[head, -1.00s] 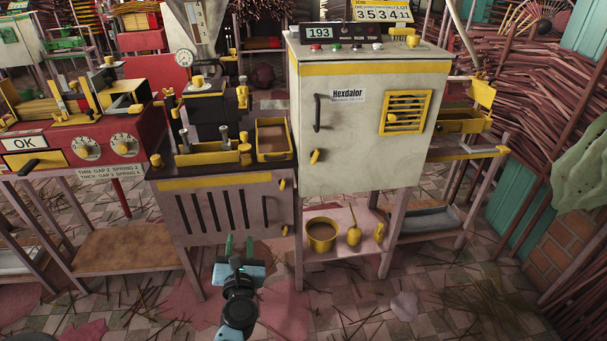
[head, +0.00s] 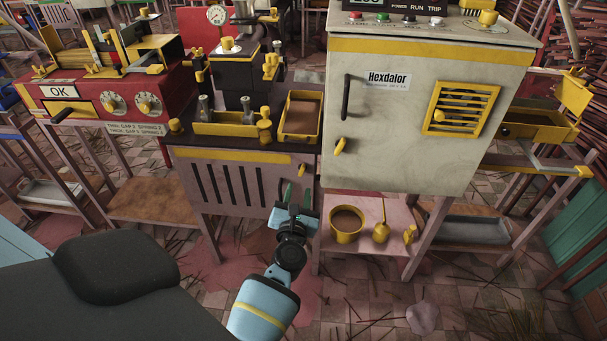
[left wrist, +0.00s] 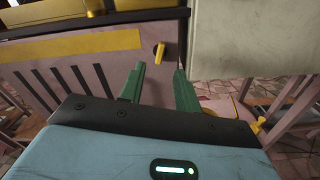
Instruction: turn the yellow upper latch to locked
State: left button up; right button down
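A small yellow latch (left wrist: 160,50) is on the upper right of the pink slatted cabinet (left wrist: 65,58), standing nearly upright in the left wrist view. Another yellow latch (head: 339,146) sits tilted on the pale Hexdalor cabinet door; which one the task means is not marked. My left gripper (head: 291,188) is in front of the slatted cabinet's right side. It also shows in the left wrist view (left wrist: 159,68), its green fingers apart and empty, pointing toward the cabinet's latch, which appears between and just beyond the tips. My right gripper is out of view.
The Hexdalor cabinet (head: 400,120) juts out just right of my left gripper. A shelf below it holds a yellow pot (head: 346,237) and a yellow oil can (head: 381,232). Yellow trays (head: 301,117) stand on top of the slatted cabinet. The floor in front has scattered sticks.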

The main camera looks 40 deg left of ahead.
aim_at(302, 172)
pick_arm(q)
jog(key=x, duration=0.7)
jog(key=shift+w+b, duration=0.1)
jog(key=shift+b, duration=0.3)
grip_shut()
